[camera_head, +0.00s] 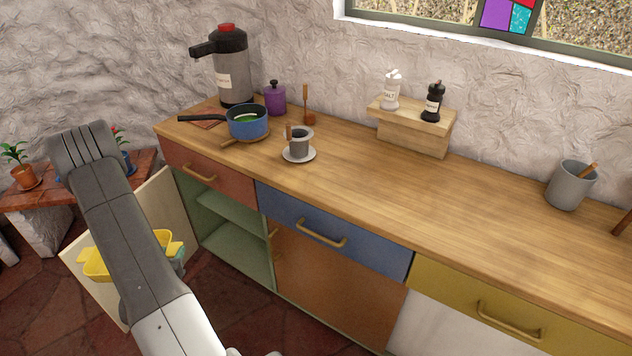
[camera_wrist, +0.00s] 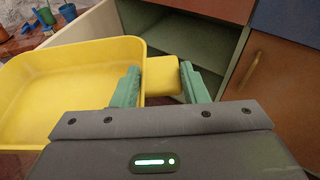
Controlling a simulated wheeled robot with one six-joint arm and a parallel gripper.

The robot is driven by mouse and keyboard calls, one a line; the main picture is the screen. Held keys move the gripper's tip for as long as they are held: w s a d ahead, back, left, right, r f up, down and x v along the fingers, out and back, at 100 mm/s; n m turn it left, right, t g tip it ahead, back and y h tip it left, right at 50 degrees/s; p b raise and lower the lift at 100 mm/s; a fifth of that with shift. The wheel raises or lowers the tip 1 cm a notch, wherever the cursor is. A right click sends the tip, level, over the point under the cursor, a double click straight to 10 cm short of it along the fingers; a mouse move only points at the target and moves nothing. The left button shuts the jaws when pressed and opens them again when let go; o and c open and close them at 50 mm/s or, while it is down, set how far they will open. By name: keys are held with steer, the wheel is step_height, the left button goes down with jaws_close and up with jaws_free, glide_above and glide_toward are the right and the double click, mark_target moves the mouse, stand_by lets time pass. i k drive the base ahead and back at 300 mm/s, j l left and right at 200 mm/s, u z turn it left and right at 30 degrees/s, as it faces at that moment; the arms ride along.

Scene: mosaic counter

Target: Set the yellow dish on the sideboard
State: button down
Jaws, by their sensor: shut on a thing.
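The yellow dish (camera_head: 97,264) is a deep rectangular dish with tab handles, partly hidden behind my arm in the head view. In the wrist view the dish (camera_wrist: 70,80) fills the left side, and it looks empty. My gripper (camera_wrist: 168,84) has its green fingers shut on the dish's handle tab (camera_wrist: 163,76). In the head view a bit of the gripper (camera_head: 178,254) shows at the dish's right end. The dish is held in front of the open cabinet, below counter height. The wooden-topped sideboard (camera_head: 350,200) runs along the wall.
An open cabinet door (camera_head: 152,205) stands beside the green shelves (camera_head: 225,215). On the sideboard are a blue pan (camera_head: 249,126), a cup on a saucer (camera_head: 298,155), a dispenser (camera_head: 232,75) and a grey crock (camera_head: 569,187). The counter's middle is clear.

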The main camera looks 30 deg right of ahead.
mark_target(496, 233)
steer(key=k+l+z, duration=0.25)
steer(key=k+l, duration=0.8)
